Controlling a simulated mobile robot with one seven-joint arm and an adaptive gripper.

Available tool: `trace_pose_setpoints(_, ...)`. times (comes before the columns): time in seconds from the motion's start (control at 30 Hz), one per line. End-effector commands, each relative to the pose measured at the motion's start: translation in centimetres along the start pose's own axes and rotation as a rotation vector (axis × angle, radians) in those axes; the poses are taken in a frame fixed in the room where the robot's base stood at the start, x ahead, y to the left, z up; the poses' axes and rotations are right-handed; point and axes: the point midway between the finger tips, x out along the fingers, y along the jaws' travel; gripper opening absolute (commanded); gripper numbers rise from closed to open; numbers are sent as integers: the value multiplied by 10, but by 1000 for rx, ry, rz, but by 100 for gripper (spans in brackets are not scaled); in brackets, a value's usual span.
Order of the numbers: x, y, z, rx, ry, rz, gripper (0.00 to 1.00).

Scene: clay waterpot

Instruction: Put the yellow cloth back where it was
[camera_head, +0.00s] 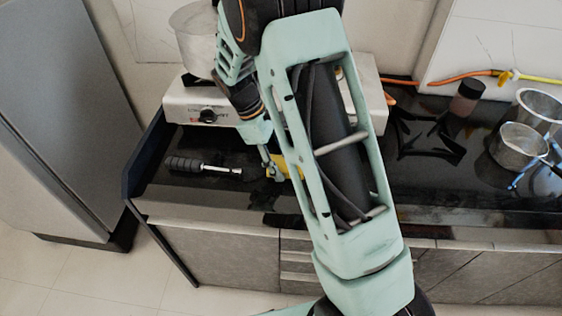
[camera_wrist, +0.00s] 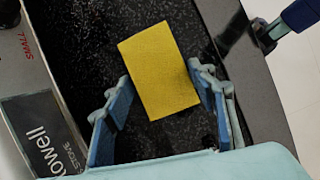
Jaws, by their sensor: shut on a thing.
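The yellow cloth (camera_wrist: 160,60) is a flat rectangle between the two blue finger pads of my gripper (camera_wrist: 160,82) in the wrist view. The pads meet its left and right edges, and my gripper is shut on it. It is over the black speckled counter (camera_wrist: 85,30); whether it touches the counter cannot be told. In the head view the cloth (camera_head: 285,167) shows as a small yellow patch beside my gripper (camera_head: 273,170), in front of the stove. My arm hides part of it there.
A white stove (camera_head: 190,104) with a metal pot (camera_head: 192,40) stands behind. A black-handled tool (camera_head: 203,166) lies to the left on the counter. A black rack (camera_head: 425,140), a jar (camera_head: 467,98) and metal pots (camera_head: 518,146) stand right of my arm. The counter's front edge is close.

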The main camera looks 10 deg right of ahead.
Motion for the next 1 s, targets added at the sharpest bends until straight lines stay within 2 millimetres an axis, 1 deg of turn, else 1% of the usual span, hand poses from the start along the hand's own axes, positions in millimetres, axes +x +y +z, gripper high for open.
trace_pose_setpoints(0.03, 3, 0, -1, 0, 0, 0, 13)
trace_pose_setpoints(0.27, 3, 0, -1, 1, 1, 1, 13)
trace_pose_setpoints(0.63, 14, -1, -5, 1, 0, 0, 13)
trace_pose_setpoints(0.77, 14, -1, -6, 1, 1, 0, 13)
trace_pose_setpoints(0.8, 14, -1, -6, 1, 1, 0, 56)
trace_pose_setpoints(0.93, 14, -1, -6, 1, 1, 0, 70)
trace_pose_setpoints(1.0, 13, -1, -6, 1, 1, 0, 70)
